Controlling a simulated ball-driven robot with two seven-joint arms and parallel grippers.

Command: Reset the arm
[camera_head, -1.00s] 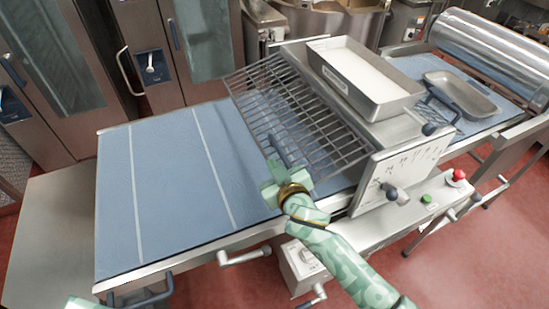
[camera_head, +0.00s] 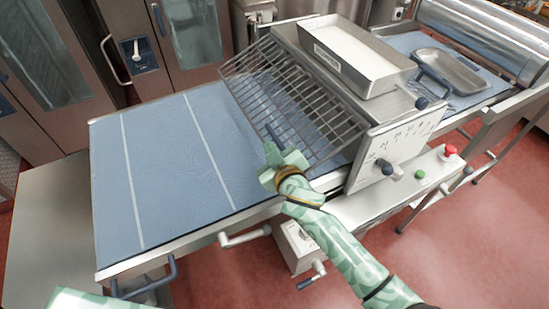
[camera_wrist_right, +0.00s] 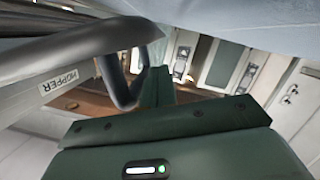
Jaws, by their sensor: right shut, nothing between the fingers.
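My right gripper (camera_head: 274,157) is pale green and reaches over the front edge of the blue belt, just in front of the wire guard's lower edge. It is shut and empty. In the right wrist view its dark green fingers (camera_wrist_right: 158,86) point toward a dark curved bar (camera_wrist_right: 124,88) close by; I cannot tell whether they touch. A pale green part of my left arm (camera_head: 95,300) shows at the bottom left of the head view, and its gripper is out of frame.
The blue belt table (camera_head: 165,175) is clear at left. A wire guard (camera_head: 295,100) slopes over it beside a machine with a metal tray (camera_head: 360,80) on top. Red (camera_head: 450,150) and green (camera_head: 420,174) buttons, and cranks (camera_head: 245,237), stand along the front.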

